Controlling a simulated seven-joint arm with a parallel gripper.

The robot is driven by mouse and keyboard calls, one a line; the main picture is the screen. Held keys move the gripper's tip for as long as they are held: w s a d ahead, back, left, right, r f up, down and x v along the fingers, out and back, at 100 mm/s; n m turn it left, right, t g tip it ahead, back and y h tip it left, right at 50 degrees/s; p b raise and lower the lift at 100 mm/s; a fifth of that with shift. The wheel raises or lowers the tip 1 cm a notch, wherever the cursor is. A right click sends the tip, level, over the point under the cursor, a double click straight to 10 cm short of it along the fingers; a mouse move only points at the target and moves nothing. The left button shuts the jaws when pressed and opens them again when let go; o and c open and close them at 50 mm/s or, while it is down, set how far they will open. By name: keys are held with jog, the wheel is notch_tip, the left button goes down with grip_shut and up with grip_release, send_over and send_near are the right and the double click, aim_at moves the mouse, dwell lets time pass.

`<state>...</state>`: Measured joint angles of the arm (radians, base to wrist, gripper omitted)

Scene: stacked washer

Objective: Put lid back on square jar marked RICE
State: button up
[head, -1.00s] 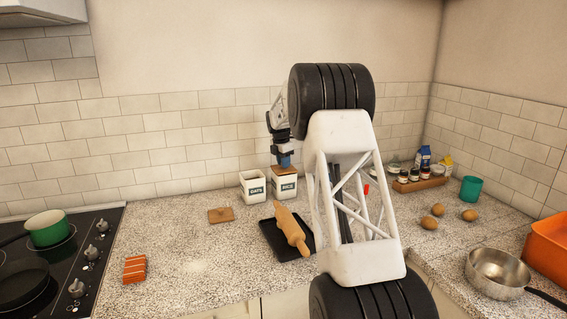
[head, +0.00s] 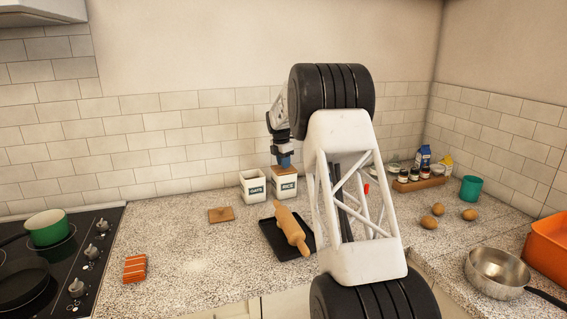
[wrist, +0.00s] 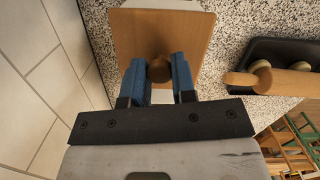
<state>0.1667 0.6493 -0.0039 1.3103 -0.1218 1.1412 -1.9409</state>
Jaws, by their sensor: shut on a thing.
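The square white jar marked RICE (head: 284,189) stands on the counter near the back wall. A wooden lid (head: 283,171) lies over its top; the head view is too small to tell whether it is fully seated. In the wrist view the square lid (wrist: 185,35) has a round knob (wrist: 159,69). My gripper (wrist: 160,72) is shut on this knob with its blue fingers on either side. The gripper also shows above the jar in the head view (head: 284,160). A sliver of white shows beyond the lid's edge in the wrist view.
The open OATS jar (head: 253,187) stands close to the left. Another square wooden lid (head: 221,215) lies on the counter. A dark tray (head: 267,236) with a rolling pin (head: 291,229) sits in front. Counter to the left is mostly clear.

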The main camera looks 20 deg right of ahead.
dwell(0.3)
jog(key=o, duration=1.5)
jog(key=shift+r, duration=0.1)
jog(key=shift+r, duration=3.4)
jog(key=shift+c, duration=0.4)
grip_shut()
